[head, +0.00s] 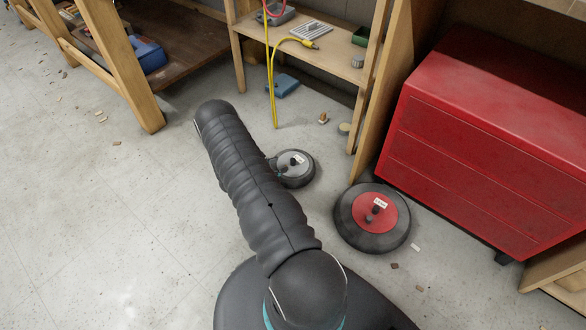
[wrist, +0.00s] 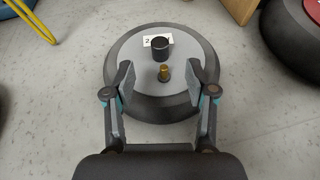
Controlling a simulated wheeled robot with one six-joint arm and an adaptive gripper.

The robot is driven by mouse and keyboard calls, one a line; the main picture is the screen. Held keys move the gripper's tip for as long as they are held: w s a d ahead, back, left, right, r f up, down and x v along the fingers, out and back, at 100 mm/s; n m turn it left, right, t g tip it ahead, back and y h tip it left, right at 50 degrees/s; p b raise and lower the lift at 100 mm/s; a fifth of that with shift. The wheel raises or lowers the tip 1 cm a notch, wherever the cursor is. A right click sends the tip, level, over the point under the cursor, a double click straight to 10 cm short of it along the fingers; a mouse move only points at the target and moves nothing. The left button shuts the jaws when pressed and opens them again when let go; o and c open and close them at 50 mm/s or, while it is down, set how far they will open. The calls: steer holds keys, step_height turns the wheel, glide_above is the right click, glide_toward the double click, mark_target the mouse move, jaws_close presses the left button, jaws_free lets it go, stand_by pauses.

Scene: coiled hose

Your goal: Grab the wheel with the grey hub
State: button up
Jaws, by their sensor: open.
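The wheel with the grey hub (head: 297,167) lies flat on the floor in the head view, just right of my arm, which hides its left edge. In the wrist view the same wheel (wrist: 131,92) fills the upper middle, with a dark knob, a brass-coloured stem and a white label on its hub. My gripper (wrist: 161,78) is open. Its two fingers show over the wheel, one on each side of the knob and stem, with nothing held between them. Whether the fingers touch the hub I cannot tell.
A wheel with a red hub (head: 395,221) lies to the right, near a red cabinet (head: 480,150). A wooden shelf (head: 330,62) stands behind, with a yellow cable (head: 271,85) hanging down. A wooden bench (head: 135,75) is at the left. Open floor lies at the lower left.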

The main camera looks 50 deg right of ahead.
mark_target(291, 160)
steer(key=shift+x, duration=4.3)
steer(key=shift+a, duration=0.1)
jaws_close()
